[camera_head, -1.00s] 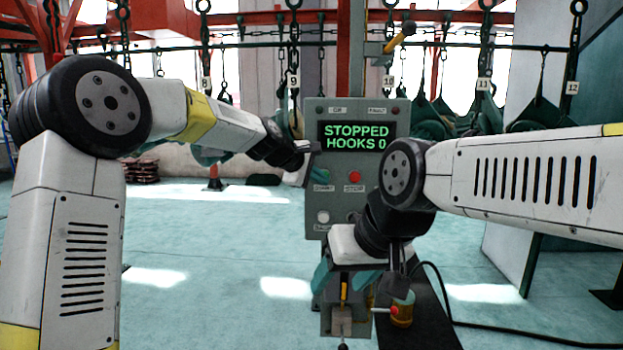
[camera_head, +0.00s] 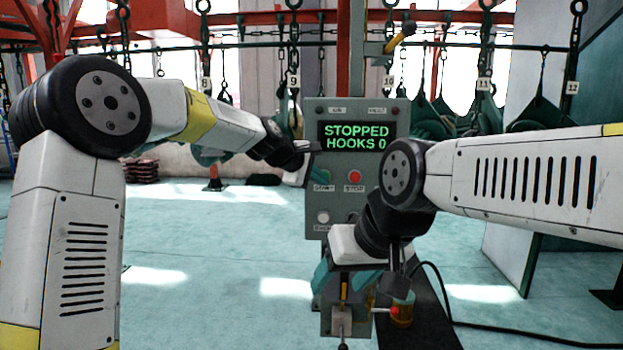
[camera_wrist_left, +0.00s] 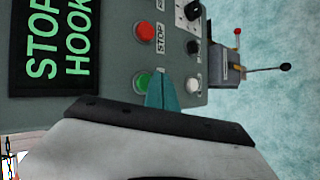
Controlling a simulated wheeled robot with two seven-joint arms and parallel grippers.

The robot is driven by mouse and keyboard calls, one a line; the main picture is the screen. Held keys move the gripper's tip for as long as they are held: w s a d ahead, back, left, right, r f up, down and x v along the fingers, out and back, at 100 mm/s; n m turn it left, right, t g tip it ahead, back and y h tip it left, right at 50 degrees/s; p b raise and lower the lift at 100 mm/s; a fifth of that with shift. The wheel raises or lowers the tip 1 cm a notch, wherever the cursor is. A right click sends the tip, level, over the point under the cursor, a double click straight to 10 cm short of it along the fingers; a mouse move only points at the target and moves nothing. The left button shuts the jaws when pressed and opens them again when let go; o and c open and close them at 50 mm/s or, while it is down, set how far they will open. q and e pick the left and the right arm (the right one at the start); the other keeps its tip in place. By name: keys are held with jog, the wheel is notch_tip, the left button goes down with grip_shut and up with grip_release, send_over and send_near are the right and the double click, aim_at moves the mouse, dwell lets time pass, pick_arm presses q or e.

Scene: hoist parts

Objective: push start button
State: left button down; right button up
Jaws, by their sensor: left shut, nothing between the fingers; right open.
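The grey control panel (camera_head: 312,222) stands ahead, its screen (camera_head: 353,136) reading STOPPED HOOKS 0. The green start button (camera_wrist_left: 143,82) shows in the left wrist view beside my left gripper (camera_wrist_left: 172,94), whose teal fingertips are shut and empty. The fingertips overlap the button's edge in that picture; I cannot tell whether they touch it. In the head view my left gripper (camera_head: 310,174) is at the panel's left edge, by the START label. The red stop button (camera_head: 354,177) is to the right. My right gripper (camera_head: 343,280) is open and low, in front of the panel's lower part.
A lower box with a lever (camera_head: 340,320) and a red-knobbed part (camera_head: 400,313) sits below the panel. A black cable (camera_head: 445,295) runs along the floor at right. Chains with hooks hang behind. My right forearm covers the panel's right side.

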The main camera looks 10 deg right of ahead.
pick_arm(q)
jog(key=shift+w, duration=0.2)
jog(key=shift+w+d, duration=0.1)
jog(key=shift+w, duration=0.15)
